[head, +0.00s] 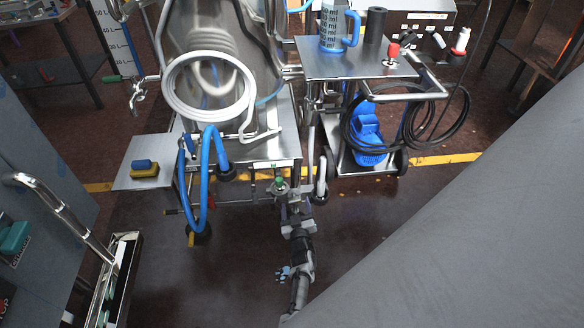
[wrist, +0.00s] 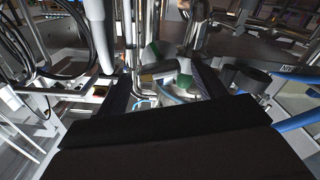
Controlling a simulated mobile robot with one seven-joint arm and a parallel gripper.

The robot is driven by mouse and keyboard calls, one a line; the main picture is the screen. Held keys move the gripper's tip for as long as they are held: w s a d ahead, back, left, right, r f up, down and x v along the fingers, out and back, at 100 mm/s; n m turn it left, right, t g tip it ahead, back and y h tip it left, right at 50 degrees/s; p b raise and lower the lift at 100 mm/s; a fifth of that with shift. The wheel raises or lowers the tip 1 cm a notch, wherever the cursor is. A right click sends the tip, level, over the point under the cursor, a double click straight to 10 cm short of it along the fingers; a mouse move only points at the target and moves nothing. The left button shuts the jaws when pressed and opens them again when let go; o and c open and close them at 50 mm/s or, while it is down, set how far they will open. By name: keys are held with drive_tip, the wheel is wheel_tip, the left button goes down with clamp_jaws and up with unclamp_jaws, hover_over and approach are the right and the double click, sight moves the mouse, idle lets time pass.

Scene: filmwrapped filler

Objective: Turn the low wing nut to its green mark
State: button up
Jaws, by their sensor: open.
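A small fitting with green parts (head: 280,184) sits low on the front of the steel machine in the head view. It looks like the low wing nut, but it is too small there to make out wings or mark. My gripper (head: 292,196) is right beside it, at the machine's lower front edge. In the wrist view my gripper (wrist: 168,78) is open, with its dark fingers to the left and right. Green and grey metal parts (wrist: 183,82) show between the fingers, and I cannot tell whether they touch. The green mark cannot be told apart from the other green parts.
A blue hose (head: 207,175) hangs left of my arm. A small side shelf (head: 138,182) juts out left.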

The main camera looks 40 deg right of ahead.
drive_tip(key=shift+w+d, duration=0.2)
drive_tip(key=shift+w, duration=0.1)
drive_tip(key=c, duration=1)
